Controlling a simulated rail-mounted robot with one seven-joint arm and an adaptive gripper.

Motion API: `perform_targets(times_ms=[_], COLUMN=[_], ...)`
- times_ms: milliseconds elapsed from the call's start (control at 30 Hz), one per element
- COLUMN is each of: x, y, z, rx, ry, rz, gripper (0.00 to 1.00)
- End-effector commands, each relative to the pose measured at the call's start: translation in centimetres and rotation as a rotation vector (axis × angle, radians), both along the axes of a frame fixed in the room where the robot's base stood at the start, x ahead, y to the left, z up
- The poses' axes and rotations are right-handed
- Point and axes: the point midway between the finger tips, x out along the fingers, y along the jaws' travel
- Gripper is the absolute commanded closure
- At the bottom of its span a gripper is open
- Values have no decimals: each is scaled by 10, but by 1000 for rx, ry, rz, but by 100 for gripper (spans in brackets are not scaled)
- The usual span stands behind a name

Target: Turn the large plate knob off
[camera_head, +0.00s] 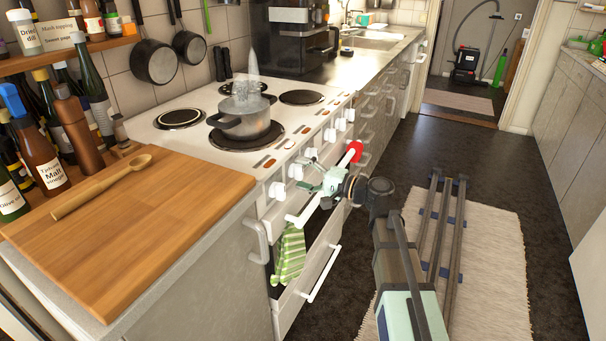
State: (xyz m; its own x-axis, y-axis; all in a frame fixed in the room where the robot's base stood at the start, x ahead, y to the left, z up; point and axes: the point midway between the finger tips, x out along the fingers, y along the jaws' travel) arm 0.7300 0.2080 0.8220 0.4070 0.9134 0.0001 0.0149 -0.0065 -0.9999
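The white cooker (170,139) has a row of white knobs along its front edge. One knob (295,171) is closest to my gripper, another (277,190) is nearer the camera, and a third (330,135) is farther along. Which knob belongs to the large plate cannot be read here. A steaming grey pot (245,121) stands on the large front plate (232,144). My gripper (304,174) is in front of the knob row, its fingers spread apart and pointing at the knobs. It appears empty. Whether a fingertip touches a knob cannot be told.
A red piece (355,150) shows beside my gripper. The oven front has a white handle (322,274) and a green striped towel (289,255). A wooden board (125,230) with a spoon (100,187) lies left. The floor to the right has a light rug (495,260).

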Motion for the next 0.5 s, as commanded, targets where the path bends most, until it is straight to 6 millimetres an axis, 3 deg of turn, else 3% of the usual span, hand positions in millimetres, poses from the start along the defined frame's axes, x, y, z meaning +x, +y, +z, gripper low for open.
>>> perform_targets(times_ms=[267,500], x=[-4,-21], y=[-9,-45], z=[0,0], rx=[0,0], ry=[1,0], rz=[-2,-4], gripper=[23,23])
